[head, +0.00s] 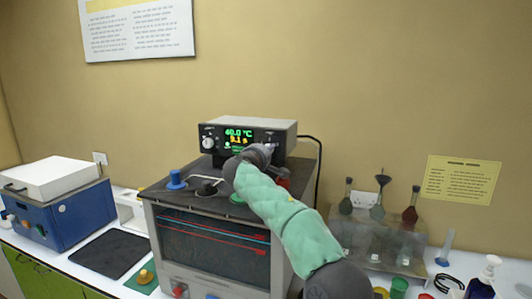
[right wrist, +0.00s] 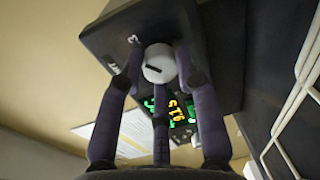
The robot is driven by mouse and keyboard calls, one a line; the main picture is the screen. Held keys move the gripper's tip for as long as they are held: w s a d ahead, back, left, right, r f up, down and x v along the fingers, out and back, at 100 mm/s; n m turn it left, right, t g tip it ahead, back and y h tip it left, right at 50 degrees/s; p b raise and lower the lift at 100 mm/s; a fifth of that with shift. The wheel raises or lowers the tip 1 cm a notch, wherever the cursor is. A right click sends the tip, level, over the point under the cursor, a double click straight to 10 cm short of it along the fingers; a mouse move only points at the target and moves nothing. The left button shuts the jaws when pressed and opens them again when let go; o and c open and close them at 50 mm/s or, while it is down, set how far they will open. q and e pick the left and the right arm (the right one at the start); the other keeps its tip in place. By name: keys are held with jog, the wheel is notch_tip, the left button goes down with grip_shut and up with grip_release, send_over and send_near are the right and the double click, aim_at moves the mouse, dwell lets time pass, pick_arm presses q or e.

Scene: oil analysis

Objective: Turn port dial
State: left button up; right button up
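A black and grey control unit (head: 285,126) sits on top of the glass-fronted bath. Its display (head: 238,138) reads 40.0 °C in green and 9.1 s in yellow. A white dial (head: 208,142) is at the left of its front. Another white dial (right wrist: 159,63) with a dark line mark shows in the right wrist view, with small white markings beside it. My right gripper (head: 268,151) is at the right of the unit's front and hides that part in the head view. Its fingers (right wrist: 158,75) converge on the dial's sides, with no clear gap visible. My left gripper is out of view.
The bath (head: 165,240) has a blue knob (head: 176,178) on its top. A blue machine with a white lid (head: 62,212) stands left, beside a black mat (head: 110,253). A glass rack (head: 362,235) with several flasks stands right. A black cable runs behind the unit.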

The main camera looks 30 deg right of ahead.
jog(key=o, duration=0.4)
jog(key=shift+w+a+f, duration=0.1)
jog(key=shift+w+f, duration=0.05)
jog(key=shift+w, duration=0.05)
jog(key=shift+c, duration=0.2)
jog(key=shift+s, duration=0.15)
jog(key=v, duration=1.2)
